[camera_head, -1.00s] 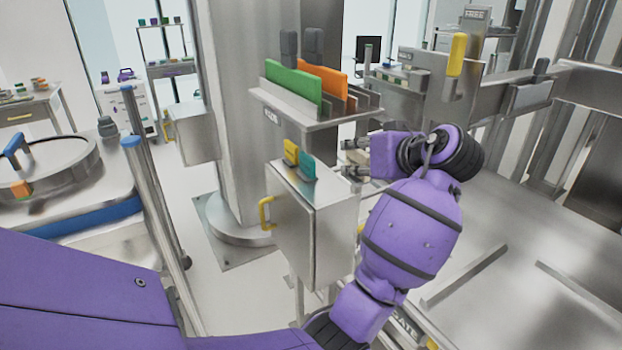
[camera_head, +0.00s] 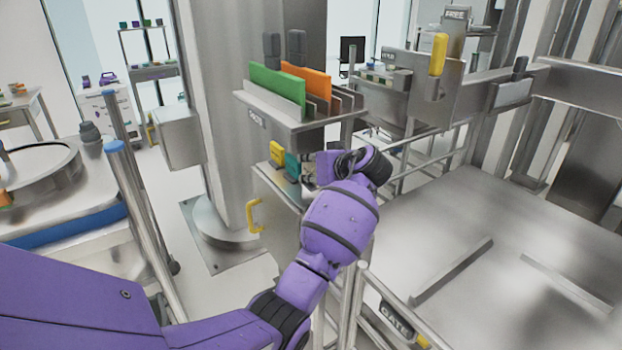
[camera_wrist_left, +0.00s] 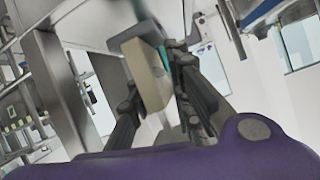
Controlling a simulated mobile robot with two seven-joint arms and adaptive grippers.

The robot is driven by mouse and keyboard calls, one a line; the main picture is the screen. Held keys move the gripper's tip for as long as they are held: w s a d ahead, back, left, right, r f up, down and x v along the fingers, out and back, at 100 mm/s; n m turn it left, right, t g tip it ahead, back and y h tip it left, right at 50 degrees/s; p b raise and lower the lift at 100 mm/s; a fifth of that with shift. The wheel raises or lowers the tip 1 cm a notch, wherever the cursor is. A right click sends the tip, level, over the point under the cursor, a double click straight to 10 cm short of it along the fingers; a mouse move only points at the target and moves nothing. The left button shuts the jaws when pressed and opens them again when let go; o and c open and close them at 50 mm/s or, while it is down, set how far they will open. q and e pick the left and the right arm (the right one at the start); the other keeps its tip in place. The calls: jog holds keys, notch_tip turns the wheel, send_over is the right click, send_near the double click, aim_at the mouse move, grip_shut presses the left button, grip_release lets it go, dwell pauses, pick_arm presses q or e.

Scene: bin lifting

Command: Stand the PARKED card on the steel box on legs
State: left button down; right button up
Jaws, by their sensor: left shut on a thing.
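The steel box on legs (camera_head: 285,222) stands left of centre in the head view, with a yellow handle on its side. A yellow piece (camera_head: 277,153) and a teal piece (camera_head: 292,166) stand on its top. My left gripper (camera_head: 310,171) is at the right edge of that top, close beside the teal piece. In the left wrist view a pale block (camera_wrist_left: 149,76) is between the fingers of my left gripper (camera_wrist_left: 153,82), with a strip of teal next to it. I cannot read PARKED on any card. My right gripper is out of view.
A steel rack (camera_head: 290,125) with a green card (camera_head: 278,84) and an orange card (camera_head: 310,82) is just above the box. A thick column (camera_head: 225,130) stands behind. A yellow piece (camera_head: 438,54) is on a steel panel at right. A steel platform (camera_head: 480,240) lies at right.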

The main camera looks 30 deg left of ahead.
pick_arm(q)
notch_tip(320, 180, down, 3)
jog(key=shift+s+f, duration=0.1)
jog(key=c, duration=1.6)
grip_release()
jog(key=shift+f, duration=0.15)
jog(key=v, duration=1.2)
jog(key=s+d+f+m+t+h, duration=0.25)
jog(key=s+f+m, duration=0.35)
jog(key=f, duration=1)
jog(key=s+d+f+m+t+h, duration=0.1)
jog(key=s+f+m+h, duration=0.45)
jog(key=f, duration=1.05)
jog(key=s+d+f+h, duration=0.15)
jog(key=s+f, duration=0.25)
jog(key=s, duration=0.5)
jog(key=s+d+f, duration=0.3)
jog(key=s+f, duration=0.2)
jog(key=s, duration=0.4)
jog(key=s+d, duration=0.1)
jog(key=s, duration=0.4)
jog(key=s+d+h, duration=0.1)
jog(key=s, duration=0.4)
jog(key=s+d+h, duration=0.1)
jog(key=s+d, duration=0.1)
jog(key=s, duration=0.3)
jog(key=shift+d, duration=0.15)
